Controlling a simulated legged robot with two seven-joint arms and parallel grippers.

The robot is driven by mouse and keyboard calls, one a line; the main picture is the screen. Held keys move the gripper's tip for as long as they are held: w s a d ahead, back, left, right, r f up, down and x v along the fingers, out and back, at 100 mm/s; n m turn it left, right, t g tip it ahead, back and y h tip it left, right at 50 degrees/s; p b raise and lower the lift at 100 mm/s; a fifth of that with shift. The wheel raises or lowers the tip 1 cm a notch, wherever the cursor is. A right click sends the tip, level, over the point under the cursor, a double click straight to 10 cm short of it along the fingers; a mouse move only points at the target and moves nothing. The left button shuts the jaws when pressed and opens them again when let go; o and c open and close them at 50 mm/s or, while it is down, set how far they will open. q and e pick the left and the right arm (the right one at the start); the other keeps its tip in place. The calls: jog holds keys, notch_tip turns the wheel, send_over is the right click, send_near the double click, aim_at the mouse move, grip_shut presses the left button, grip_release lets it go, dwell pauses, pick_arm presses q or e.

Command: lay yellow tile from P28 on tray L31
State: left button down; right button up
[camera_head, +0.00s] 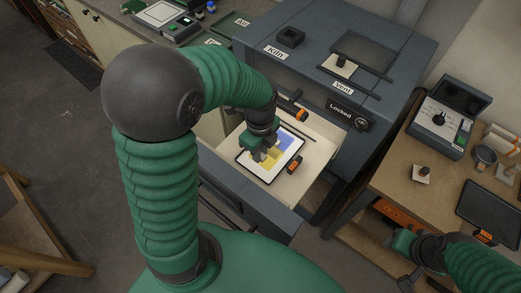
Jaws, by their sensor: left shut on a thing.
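A black-rimmed tray (248,168) with a white face lies in the pulled-out drawer of the kiln. Blue (286,139) and yellow (273,158) patches show on its face. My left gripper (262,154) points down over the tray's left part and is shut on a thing. The held thing is mostly hidden by the fingers; a yellow tile fits the colour below them. I cannot tell whether it touches the tray. No P28 or L31 label is readable. My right gripper (404,262) is low at the right; its jaws are unclear.
The grey kiln (390,40) bears "Kiln", "Vent" and "Locked" labels. The right bench (400,180) holds a control box (441,118), a small knobbed plate (422,174) and a dark tray (490,205).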

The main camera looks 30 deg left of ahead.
pick_arm(q)
jog(key=w+a+f+b, duration=0.1)
jog(key=f, duration=0.1)
jog(key=w+a+f+b, duration=0.1)
jog(key=a+f+b, duration=0.1)
jog(key=f, duration=0.1)
jog(key=w+a+f+b, duration=0.1)
jog(key=w+f, duration=0.1)
jog(key=f, duration=0.1)
jog(key=shift+a+f, duration=0.2)
jog(key=shift+s+f+b, duration=0.1)
jog(key=shift+f+b, duration=0.2)
jog(key=shift+b, duration=0.3)
jog(key=f+b, duration=0.4)
jog(key=shift+d+f, duration=0.25)
jog(key=shift+f, duration=0.05)
jog(key=shift+a+f, duration=0.1)
jog(key=shift+f, duration=0.2)
jog(key=shift+s+a, duration=0.1)
